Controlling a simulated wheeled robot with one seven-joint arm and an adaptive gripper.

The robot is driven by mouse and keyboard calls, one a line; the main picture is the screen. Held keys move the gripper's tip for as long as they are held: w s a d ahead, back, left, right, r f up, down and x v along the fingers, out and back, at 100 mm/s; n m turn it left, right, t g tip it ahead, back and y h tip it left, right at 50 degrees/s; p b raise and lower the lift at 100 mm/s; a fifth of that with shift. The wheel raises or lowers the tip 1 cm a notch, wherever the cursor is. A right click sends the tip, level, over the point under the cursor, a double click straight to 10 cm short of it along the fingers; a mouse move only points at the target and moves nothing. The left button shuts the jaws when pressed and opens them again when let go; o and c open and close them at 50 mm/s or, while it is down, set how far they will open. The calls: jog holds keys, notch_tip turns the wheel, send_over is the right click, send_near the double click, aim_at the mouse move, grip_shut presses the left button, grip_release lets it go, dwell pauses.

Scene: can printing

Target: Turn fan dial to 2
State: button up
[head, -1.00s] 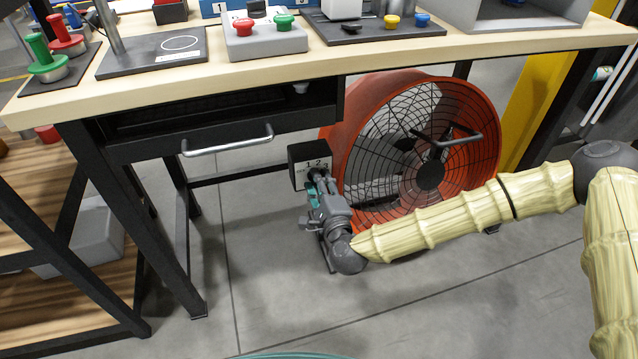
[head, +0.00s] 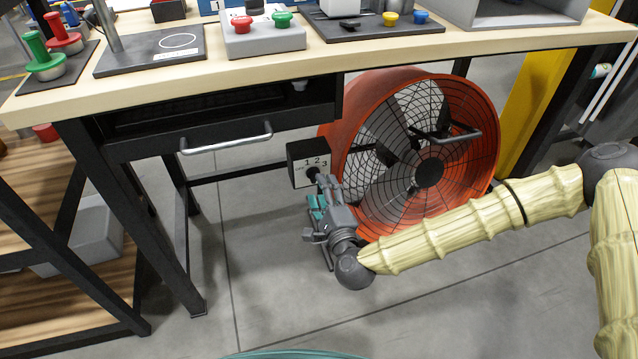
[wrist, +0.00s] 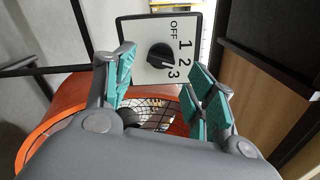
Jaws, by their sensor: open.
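I cannot tell for sure which mark the dial points to. The orange fan (head: 428,150) stands on the floor under the table, right of the box. My gripper (head: 319,197) is open and empty just in front of and below the dial. In the wrist view the teal-padded fingers of my gripper (wrist: 165,75) are spread, with the dial beyond them, apart from the pads.
The wooden table (head: 270,72) with a drawer handle (head: 227,142) overhangs the box and fan. Table legs stand at left. A wooden shelf (head: 70,300) is at far left. The floor (head: 260,290) in front is clear.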

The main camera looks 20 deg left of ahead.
jog(key=v, duration=0.8)
jog(key=shift+f, duration=0.1)
jog(key=s+d+f+n+g+h, duration=0.1)
jog(key=s+d+f+n+g, duration=0.5)
jog(key=f, duration=0.4)
jog(key=s+d+f+n+g+h, duration=0.2)
jog(key=s+d+f+n+g, duration=0.1)
jog(key=s+f, duration=0.65)
jog(key=s+d+f+n+g+h, duration=0.2)
jog(key=s+d+f, duration=0.1)
jog(key=d, duration=0.5)
jog(key=s+d+f+n+g+h, duration=0.2)
jog(key=s+d, duration=0.2)
jog(key=d, duration=0.4)
jog(key=s+d+f+n+g+h, duration=0.2)
jog(key=s+d+f, duration=0.1)
jog(key=d, duration=0.5)
notch_tip(320, 180, up, 30)
jog(key=s+d+h+p, duration=0.1)
jog(key=d+p, duration=0.1)
jog(key=p, duration=2.7)
jog(key=shift+p, duration=0.3)
